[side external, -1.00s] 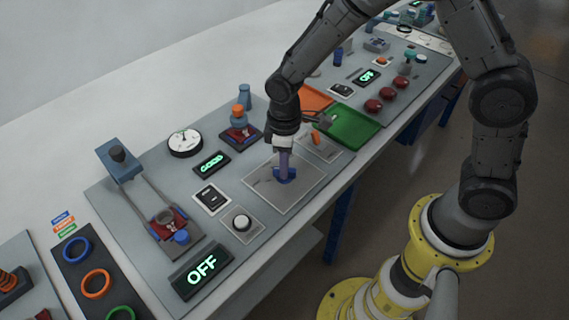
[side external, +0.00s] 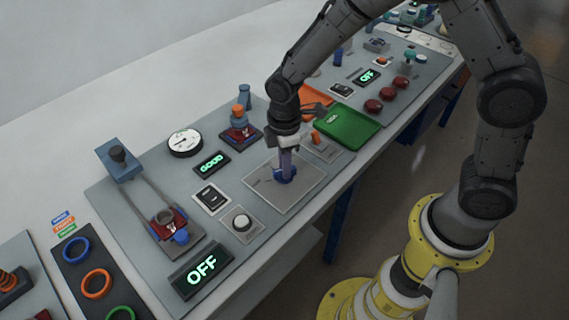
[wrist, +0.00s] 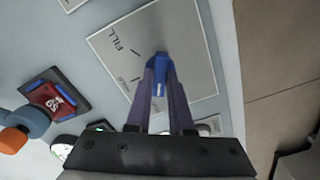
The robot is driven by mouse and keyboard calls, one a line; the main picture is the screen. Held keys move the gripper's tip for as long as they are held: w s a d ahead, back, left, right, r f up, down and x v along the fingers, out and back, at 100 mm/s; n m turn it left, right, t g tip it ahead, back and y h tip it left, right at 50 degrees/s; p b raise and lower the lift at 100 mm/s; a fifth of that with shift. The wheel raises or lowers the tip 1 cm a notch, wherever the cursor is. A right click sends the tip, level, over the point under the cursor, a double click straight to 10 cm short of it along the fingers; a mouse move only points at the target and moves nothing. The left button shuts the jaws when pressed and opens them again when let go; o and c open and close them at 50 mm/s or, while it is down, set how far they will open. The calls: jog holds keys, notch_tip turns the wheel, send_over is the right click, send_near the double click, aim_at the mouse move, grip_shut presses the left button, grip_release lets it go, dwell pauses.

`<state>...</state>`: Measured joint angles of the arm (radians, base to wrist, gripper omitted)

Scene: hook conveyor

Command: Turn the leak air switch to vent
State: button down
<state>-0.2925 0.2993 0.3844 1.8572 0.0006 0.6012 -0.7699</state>
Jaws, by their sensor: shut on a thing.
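The leak air switch is a blue knob (side external: 284,175) on a grey square plate (side external: 262,190) of the panel. In the wrist view the knob (wrist: 160,84) stands between my fingers and its pointed end faces up the picture. The plate (wrist: 194,60) carries the printed word FILL to the upper left of the knob; other small print and tick marks are hard to read. My gripper (side external: 284,170) reaches down over the plate, and its purple fingers (wrist: 160,74) are shut on the knob. The fingers hide part of the knob and plate.
A display reads GOOD (side external: 212,164) beside a round gauge (side external: 185,142). A larger display reads OFF (side external: 202,271). A round white button (side external: 242,222) and a rocker switch (side external: 210,197) sit left of the plate. A green tray (side external: 348,128) lies behind my gripper.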

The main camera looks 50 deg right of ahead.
jog(key=shift+r, duration=0.1)
jog(key=c, duration=0.8)
grip_release()
notch_tip(320, 180, up, 14)
